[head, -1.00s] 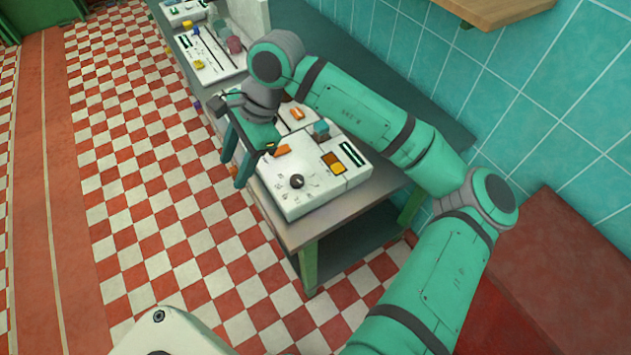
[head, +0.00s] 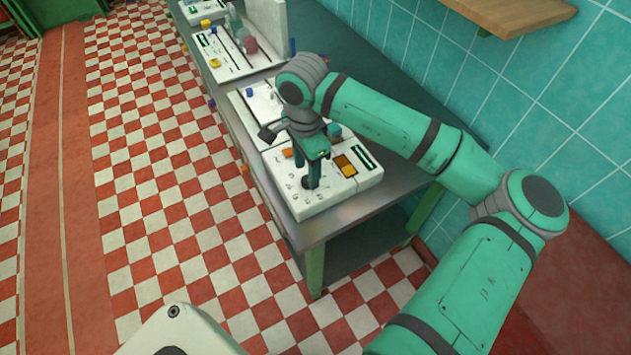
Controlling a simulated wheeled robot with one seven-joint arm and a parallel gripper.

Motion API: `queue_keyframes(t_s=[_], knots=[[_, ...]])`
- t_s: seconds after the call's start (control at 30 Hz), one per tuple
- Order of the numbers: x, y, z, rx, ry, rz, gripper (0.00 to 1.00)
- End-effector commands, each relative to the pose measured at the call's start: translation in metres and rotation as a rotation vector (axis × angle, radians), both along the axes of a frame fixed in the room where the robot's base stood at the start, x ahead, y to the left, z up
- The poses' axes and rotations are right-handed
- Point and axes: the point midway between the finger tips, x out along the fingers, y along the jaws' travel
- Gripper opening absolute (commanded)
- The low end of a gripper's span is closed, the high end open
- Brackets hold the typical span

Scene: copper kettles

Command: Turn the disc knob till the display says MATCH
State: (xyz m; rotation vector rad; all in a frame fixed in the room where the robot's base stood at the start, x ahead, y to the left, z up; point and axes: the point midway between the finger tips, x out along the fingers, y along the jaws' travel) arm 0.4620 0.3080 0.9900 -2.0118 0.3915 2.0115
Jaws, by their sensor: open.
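The disc knob (head: 308,184) is a small dark round knob near the front of a white control panel (head: 335,198). My gripper (head: 313,178) is over it, pointing down, with its green fingers open. The fingers hide most of the knob, so I cannot tell whether they touch it. An amber square (head: 345,165) and a dark slot-like strip with a green line (head: 366,157) sit on the panel right of my gripper. No display text is readable.
The panel stands on a grey metal bench (head: 330,223) along a teal tiled wall (head: 520,90). More white panels (head: 225,55) with coloured parts stand farther back. A wooden shelf (head: 510,12) juts out at upper right. The checkered floor on the left is clear.

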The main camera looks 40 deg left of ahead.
Motion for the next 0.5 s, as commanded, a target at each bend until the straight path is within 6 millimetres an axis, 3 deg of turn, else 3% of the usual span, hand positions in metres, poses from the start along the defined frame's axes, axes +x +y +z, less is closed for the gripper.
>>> queue_keyframes(t_s=[0.2, 0.5], knots=[[-0.001, 0.001, -0.026, 0.002, 0.001, 0.001, 0.47], [-0.002, 0.003, -0.034, 0.001, 0.0, 0.005, 0.47]])
